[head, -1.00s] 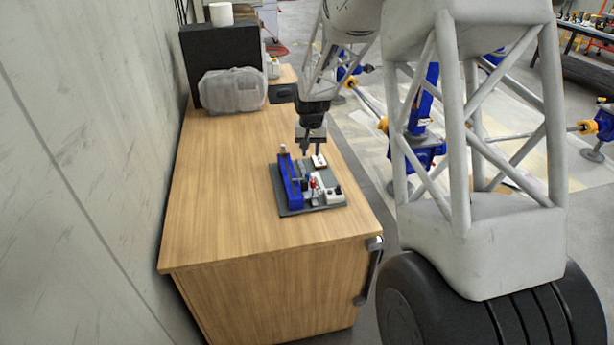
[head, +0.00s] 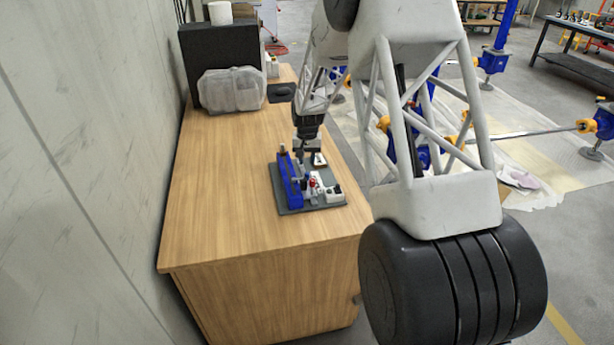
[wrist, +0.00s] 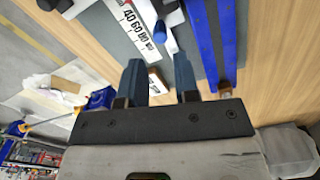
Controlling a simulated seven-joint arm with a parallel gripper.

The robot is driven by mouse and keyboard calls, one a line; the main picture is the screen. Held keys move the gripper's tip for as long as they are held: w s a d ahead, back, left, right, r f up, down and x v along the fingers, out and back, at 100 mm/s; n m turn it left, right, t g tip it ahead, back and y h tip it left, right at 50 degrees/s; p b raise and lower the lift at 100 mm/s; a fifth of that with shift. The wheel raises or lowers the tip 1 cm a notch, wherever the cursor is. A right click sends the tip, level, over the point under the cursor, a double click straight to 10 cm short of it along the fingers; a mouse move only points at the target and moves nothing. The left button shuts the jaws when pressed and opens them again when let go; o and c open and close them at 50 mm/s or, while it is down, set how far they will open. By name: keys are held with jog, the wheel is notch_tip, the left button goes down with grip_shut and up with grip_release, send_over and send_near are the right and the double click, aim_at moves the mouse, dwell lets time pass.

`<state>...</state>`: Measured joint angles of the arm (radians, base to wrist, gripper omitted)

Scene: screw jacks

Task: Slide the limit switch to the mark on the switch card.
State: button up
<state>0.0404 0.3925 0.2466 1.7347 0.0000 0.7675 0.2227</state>
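A small jack rig stands on a dark grey base plate (head: 335,207) on the wooden bench. It has a blue rail (head: 291,187), a red knob (head: 312,182) and white parts. A small white card (head: 319,160) lies at its far end; its marking is unreadable, and it shows partly behind my fingers in the wrist view (wrist: 157,80). A printed scale (wrist: 141,30) runs along the rig in the wrist view. A dark blue piece (wrist: 168,40) beside the scale may be the limit switch; I cannot tell. My gripper (wrist: 158,68) is open, empty, above the rig's far end.
A wooden bench (head: 225,210) has clear room left of and in front of the rig. A wall (head: 80,150) runs along the left.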

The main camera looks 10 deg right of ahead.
aim_at(307, 173)
jog(key=shift+f, duration=3.9)
grip_shut()
